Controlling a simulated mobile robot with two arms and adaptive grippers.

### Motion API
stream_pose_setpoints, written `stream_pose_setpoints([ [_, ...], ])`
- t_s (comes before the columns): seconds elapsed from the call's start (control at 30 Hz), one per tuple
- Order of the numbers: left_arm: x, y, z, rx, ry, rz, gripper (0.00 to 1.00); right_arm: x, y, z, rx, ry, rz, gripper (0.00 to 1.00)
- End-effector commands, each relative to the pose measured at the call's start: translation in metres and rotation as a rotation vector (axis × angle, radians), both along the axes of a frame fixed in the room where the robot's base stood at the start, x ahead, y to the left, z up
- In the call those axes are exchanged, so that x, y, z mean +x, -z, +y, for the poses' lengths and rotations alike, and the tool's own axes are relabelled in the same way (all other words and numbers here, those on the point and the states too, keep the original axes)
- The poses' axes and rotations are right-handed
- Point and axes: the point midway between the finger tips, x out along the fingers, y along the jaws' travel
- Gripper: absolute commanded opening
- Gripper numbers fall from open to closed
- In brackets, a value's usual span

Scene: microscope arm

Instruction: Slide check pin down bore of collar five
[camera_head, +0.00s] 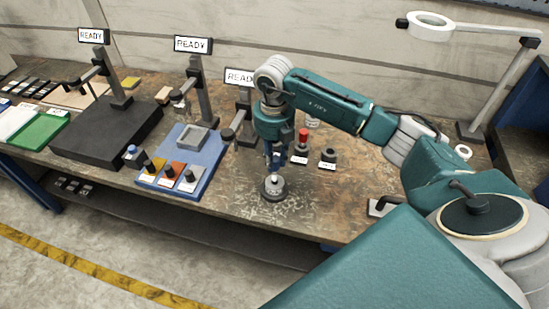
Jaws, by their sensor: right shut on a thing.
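My right gripper (276,165) points down over the front middle of the bench. It is shut on a thin, small thing that I take for the check pin; the fingers hide most of it. A round dark metal collar on a low base (273,189) stands right below the fingertips. I cannot tell from this view whether the pin's tip is inside the bore or just above it. Which collar is number five cannot be read. My left gripper is not in view.
A blue board (204,177) with a grey tray and several knobbed coloured blocks lies left. A red-topped piece (303,138) and a dark ring (328,155) stand behind right. Stands with READY signs (193,45) line the back. A magnifier lamp (430,25) stands right.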

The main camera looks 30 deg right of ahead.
Motion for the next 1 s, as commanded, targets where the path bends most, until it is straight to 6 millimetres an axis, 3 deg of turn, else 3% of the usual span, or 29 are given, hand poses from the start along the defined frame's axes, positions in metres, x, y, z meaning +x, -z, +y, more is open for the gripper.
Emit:
stream_pose_setpoints([
  [1.0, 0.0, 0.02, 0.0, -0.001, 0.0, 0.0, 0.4, 0.0, 0.027, 0.0, 0.0, 0.0, 0.0, 0.0],
])
